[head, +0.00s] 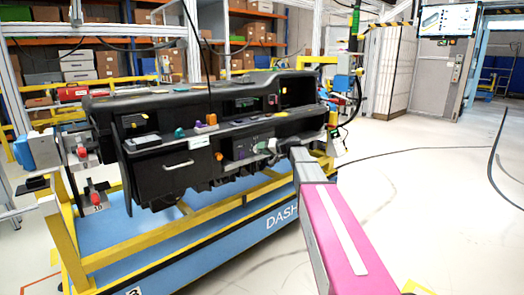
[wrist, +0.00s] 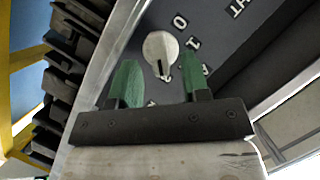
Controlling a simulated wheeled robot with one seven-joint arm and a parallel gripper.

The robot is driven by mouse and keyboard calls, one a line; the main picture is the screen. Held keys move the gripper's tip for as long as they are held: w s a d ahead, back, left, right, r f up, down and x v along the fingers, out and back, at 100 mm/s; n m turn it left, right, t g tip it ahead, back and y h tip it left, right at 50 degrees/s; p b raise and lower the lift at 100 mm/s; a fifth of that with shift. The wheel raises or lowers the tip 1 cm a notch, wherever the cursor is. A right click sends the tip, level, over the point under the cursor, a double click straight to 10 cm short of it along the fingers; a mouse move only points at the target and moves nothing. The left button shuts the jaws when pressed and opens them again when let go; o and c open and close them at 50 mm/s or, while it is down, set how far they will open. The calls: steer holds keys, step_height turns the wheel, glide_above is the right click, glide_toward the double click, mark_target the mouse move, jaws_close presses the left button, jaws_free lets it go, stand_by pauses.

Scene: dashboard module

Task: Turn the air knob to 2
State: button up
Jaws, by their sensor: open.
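The air knob (wrist: 160,48) is a round, cream-coloured dial on a dark grey panel in the wrist view. A dark slot mark on it points toward the bottom of the picture. White characters stand around it, among them an O (wrist: 180,22) at its upper right; those lower down are partly hidden by my gripper. My gripper (wrist: 159,66) is open, its green fingers to the left and right of the knob with gaps visible. I cannot tell whether the fingertips reach the knob's depth. In the head view, my gripper (head: 262,148) is at the dashboard's centre panel, hiding the knob.
The black dashboard (head: 150,175) rests on a blue and yellow cart (head: 230,240). Small coloured items, including an orange one (head: 212,119), sit on its ledge. Storage shelves (head: 110,25) stand behind. The floor (head: 430,170) at right is mostly clear, with a dark cable.

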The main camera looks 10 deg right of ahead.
steer(key=shift+w+a+f, duration=0.15)
steer(key=shift+w+a, duration=0.15)
steer(key=shift+a, duration=0.1)
jaws_close()
steer(key=shift+s+a+r+n+t+h, duration=0.1)
steer(key=shift+n+t+h, duration=0.2)
steer(key=shift+n+h, duration=0.5)
steer(key=shift+s+a+r+n+t+h, duration=0.15)
steer(key=shift+n+t+h, duration=0.2)
steer(key=shift+n, duration=0.85)
steer(key=shift+s+a+f+n+t+h, duration=0.1)
steer(key=shift+n+t+h, duration=0.15)
steer(key=shift+n+h, duration=0.6)
steer(key=shift+n, duration=0.25)
